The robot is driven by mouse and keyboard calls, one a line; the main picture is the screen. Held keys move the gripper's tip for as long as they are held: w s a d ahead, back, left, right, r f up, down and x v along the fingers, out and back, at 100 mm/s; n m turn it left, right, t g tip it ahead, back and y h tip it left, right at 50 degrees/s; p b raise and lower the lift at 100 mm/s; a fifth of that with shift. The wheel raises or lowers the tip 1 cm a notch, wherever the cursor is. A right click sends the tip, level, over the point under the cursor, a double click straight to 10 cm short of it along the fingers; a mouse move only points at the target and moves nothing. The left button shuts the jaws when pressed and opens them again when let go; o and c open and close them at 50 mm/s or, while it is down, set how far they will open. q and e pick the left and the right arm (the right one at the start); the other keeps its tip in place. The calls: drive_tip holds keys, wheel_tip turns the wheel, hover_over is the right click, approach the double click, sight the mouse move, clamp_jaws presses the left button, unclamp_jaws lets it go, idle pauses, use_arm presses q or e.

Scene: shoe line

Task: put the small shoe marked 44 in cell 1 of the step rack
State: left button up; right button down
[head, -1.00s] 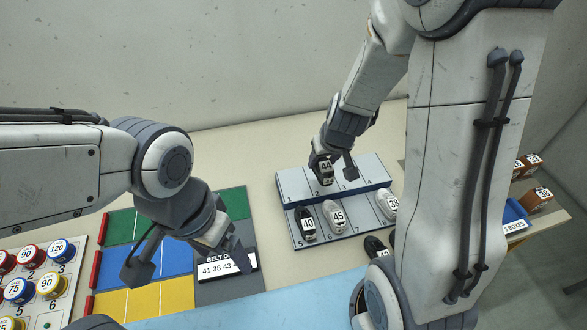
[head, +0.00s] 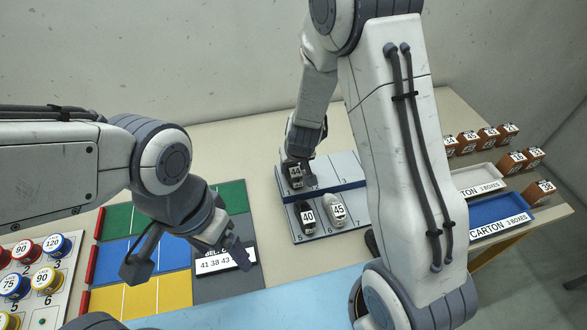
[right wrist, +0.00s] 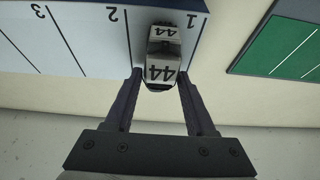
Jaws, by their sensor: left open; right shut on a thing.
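The small dark-and-light shoe marked 44 (head: 296,177) is between the fingers of my right gripper (head: 300,182), which is shut on it. In the right wrist view the shoe (right wrist: 161,70) is lined up with cell 1 of the step rack (right wrist: 88,45), right of the line beside cell 2. I cannot tell whether it touches the rack. In the head view the rack (head: 350,168) is partly hidden by my right arm. My left gripper (head: 188,262) is open and empty above the coloured mat.
A black shoe marked 40 (head: 306,214) and a light shoe marked 45 (head: 338,212) stand in the rack's lower row. Brown boxes (head: 487,137), a white carton tray (head: 480,180) and a blue one (head: 500,210) stand at right. Numbered round tins (head: 42,278) are at left.

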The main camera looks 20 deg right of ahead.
drive_tip(key=shift+f, duration=0.15)
drive_tip(key=shift+c, duration=1.2)
unclamp_jaws()
